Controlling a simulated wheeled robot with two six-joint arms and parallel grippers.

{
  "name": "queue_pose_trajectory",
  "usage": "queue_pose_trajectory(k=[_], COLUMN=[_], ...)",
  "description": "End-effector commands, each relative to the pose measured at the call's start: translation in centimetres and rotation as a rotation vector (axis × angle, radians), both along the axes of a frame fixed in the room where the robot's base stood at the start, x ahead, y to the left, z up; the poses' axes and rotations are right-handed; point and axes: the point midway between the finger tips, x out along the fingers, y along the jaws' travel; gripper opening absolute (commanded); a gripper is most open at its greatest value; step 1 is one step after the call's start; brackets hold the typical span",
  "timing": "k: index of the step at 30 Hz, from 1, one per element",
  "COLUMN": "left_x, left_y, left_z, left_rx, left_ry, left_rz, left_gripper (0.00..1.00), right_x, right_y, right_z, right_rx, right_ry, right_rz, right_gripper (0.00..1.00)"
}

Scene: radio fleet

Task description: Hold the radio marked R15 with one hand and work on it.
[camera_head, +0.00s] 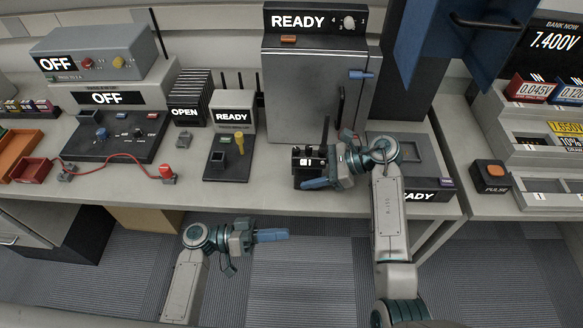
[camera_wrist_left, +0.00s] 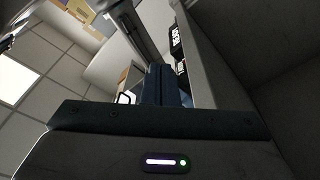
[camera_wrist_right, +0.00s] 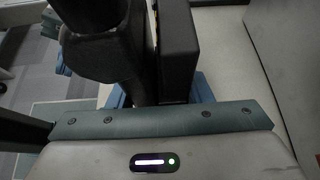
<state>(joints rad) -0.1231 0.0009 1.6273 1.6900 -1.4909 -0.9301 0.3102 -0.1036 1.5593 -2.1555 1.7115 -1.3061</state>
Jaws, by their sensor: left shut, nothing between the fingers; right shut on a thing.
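A small black radio (camera_head: 306,160) with an upright antenna is at the front of the bench in the head view, before the grey cabinet. Its marking is too small to read. My right gripper (camera_head: 318,182) is shut on the radio, with a blue finger along its lower front. The right wrist view shows the radio's dark body (camera_wrist_right: 178,55) close up between the blue fingers. My left gripper (camera_head: 272,235) is shut and empty, low in front of the bench and apart from the radio. Its shut blue fingers (camera_wrist_left: 158,85) also show in the left wrist view.
A grey cabinet (camera_head: 315,85) marked READY stands behind the radio. A black fixture (camera_head: 228,165) with a yellow-handled tool is to its left. A recessed grey station (camera_head: 410,150) lies to its right. A blue panel (camera_head: 450,35) overhangs at upper right. Floor before the bench is clear.

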Motion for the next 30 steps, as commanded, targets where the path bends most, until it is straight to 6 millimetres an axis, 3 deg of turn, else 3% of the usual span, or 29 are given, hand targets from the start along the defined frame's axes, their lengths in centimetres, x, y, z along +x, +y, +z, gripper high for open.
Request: queue_pose_trajectory(k=[4,7,14,21,25,30], left_x=[-0.6,0.1,5.5,10.4,11.7,12.3], left_y=[0.1,0.7,2.8,7.2,9.1,10.1], left_z=[4.6,7.2,7.9,7.8,7.9,8.0], left_rx=[-0.096,-0.107,0.013,0.099,0.11,0.108], left_ry=[-0.128,-0.156,0.024,0.172,0.198,0.207], left_rz=[-0.05,-0.031,0.205,0.53,0.645,0.703], left_gripper=[0.0,0.0,0.0,0.0,0.0,0.0], right_x=[0.0,0.0,0.0,0.0,0.0,0.0], right_y=[0.0,0.0,0.0,0.0,0.0,0.0], right_z=[-0.1,-0.1,-0.1,-0.1,-0.1,-0.1], right_rx=[-0.001,-0.001,-0.001,-0.001,-0.001,-0.001], right_ry=[0.001,0.001,0.001,0.001,0.001,0.001], right_rz=[0.0,0.0,0.0,0.0,0.0,0.0], right_gripper=[0.33,0.33,0.33,0.33,0.33,0.33])
